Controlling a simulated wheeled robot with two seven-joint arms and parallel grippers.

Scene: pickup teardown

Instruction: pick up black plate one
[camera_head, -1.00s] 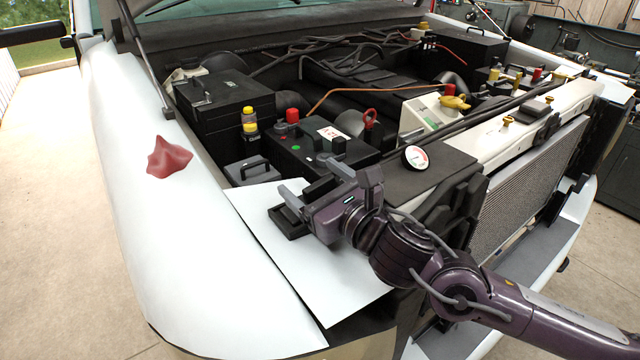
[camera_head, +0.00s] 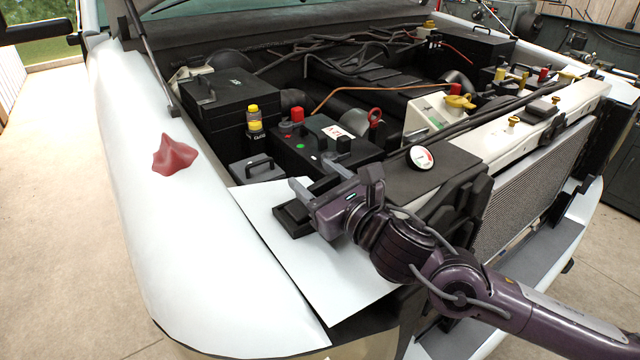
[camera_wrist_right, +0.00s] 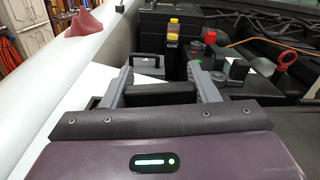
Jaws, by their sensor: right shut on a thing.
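A black plate (camera_head: 291,217) with a raised black bar lies on the white sheet at the front corner of the engine bay. My right gripper (camera_head: 320,180) reaches in from the right and is shut on the plate's raised bar. In the right wrist view the bar (camera_wrist_right: 160,94) sits between the two grey fingers. The gripper hides part of the plate, and I cannot tell whether it is clear of the sheet. My left gripper is not in view.
A black battery (camera_head: 318,147) with red and black caps and a grey box with a handle (camera_head: 257,169) stand just behind. A red cloth (camera_head: 174,156) lies on the white fender (camera_head: 150,230). A round gauge (camera_head: 420,157) is to the right.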

